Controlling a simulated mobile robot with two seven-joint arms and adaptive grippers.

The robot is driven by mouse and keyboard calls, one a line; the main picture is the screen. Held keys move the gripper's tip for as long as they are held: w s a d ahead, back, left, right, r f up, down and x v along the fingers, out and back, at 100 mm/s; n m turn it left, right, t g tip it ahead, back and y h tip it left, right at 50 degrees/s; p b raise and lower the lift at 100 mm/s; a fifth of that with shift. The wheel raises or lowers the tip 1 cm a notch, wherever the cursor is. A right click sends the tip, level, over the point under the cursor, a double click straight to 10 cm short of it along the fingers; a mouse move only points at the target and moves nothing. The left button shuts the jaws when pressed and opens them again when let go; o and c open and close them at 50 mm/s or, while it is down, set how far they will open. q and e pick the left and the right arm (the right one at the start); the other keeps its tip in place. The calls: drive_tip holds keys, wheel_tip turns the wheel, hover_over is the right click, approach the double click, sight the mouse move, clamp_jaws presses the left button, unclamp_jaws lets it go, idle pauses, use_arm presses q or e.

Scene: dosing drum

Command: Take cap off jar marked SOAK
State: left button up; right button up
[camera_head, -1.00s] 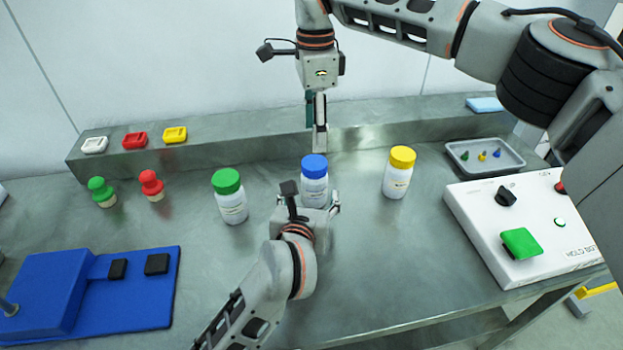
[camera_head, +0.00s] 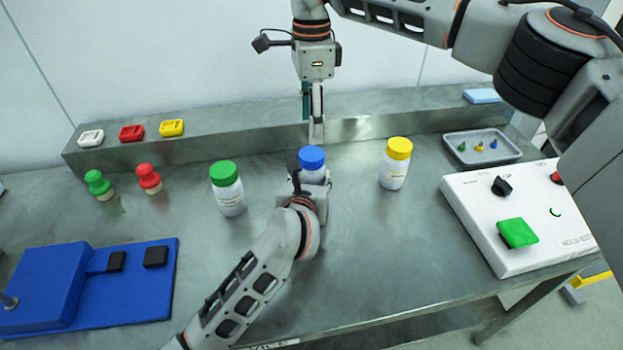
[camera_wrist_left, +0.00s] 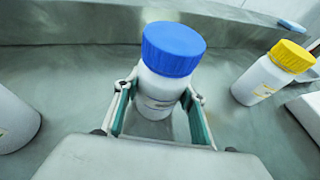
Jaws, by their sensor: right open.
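A white jar with a blue cap (camera_head: 311,158) stands upright in the middle of the table. It is large in the left wrist view (camera_wrist_left: 173,50). My left gripper (camera_head: 312,182) is at this jar, its fingers open on either side of the white body below the cap. A firm grip is not visible. A jar with a green cap (camera_head: 224,173) stands to the left and one with a yellow cap (camera_head: 399,148) to the right. All caps are on. The label words are too small to read. My right gripper (camera_head: 316,132) is open and empty, pointing down behind the blue-capped jar.
A raised metal ledge (camera_head: 240,128) runs along the back. A grey tray (camera_head: 512,152) with small pieces and a white control box (camera_head: 480,215) stand right. Green (camera_head: 98,184) and red (camera_head: 148,178) knobbed pieces and a blue fixture (camera_head: 70,285) are left.

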sight(312, 154)
use_arm(q)
clamp_jaws()
use_arm(e)
drive_tip(key=m, duration=0.6)
drive_tip(key=shift+m, duration=0.4)
drive_tip(key=m, duration=2.9)
drive_tip(key=shift+m, duration=0.4)
drive_tip(key=m, duration=0.8)
drive_tip(key=shift+f, duration=4.05)
